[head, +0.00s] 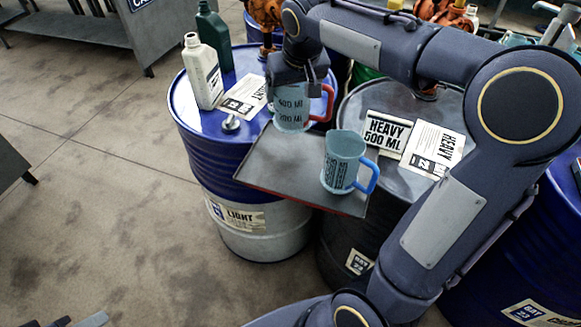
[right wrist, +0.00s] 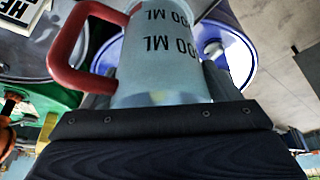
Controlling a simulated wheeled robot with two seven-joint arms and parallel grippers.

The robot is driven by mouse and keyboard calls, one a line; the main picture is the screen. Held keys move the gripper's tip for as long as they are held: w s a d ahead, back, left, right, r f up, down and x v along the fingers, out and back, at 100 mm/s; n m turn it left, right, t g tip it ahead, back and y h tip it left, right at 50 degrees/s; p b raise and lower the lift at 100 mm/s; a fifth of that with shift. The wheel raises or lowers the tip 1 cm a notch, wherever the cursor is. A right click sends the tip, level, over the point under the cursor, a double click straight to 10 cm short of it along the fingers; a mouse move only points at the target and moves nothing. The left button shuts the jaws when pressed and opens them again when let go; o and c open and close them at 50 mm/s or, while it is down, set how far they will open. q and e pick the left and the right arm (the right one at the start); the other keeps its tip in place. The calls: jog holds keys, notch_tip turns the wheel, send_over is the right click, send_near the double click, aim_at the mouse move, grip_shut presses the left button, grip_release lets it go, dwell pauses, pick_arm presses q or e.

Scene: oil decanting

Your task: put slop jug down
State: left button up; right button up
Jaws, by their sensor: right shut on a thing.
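My right gripper (head: 300,85) points down and is shut on a clear measuring jug (head: 290,115) with a red handle. This jug is upright, with ML marks, at the back edge of a grey tray (head: 268,172); I cannot tell if its base touches. In the right wrist view the jug (right wrist: 155,65) fills the middle between the fingers, red handle to the left, a little pale liquid low down. A second clear jug (head: 338,165) with a blue handle stands upright on the tray's right part. Which is the slop jug is not readable. At the bottom left, grey tips, perhaps my left gripper (head: 82,321), barely show.
A blue drum (head: 225,150) labelled LIGHT stands behind the tray, carrying a white bottle (head: 202,75), a green bottle (head: 215,38) and a card (head: 243,97). A dark drum (head: 345,240) at right carries HEAVY cards (head: 385,133). The tray's left part is bare.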

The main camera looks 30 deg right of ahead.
aim_at(299, 98)
notch_tip(299, 98, down, 10)
jog(key=shift+r, duration=0.1)
dwell(0.4)
jog(key=shift+f+b, duration=0.2)
jog(key=shift+b, duration=0.1)
jog(key=o, duration=1.2)
jog(key=shift+r, duration=0.1)
jog(key=shift+r, duration=0.2)
jog(key=v, duration=1.1)
jog(key=shift+s+a+r+p, duration=0.15)
jog(key=shift+r+p, duration=0.15)
jog(key=shift+r, duration=0.05)
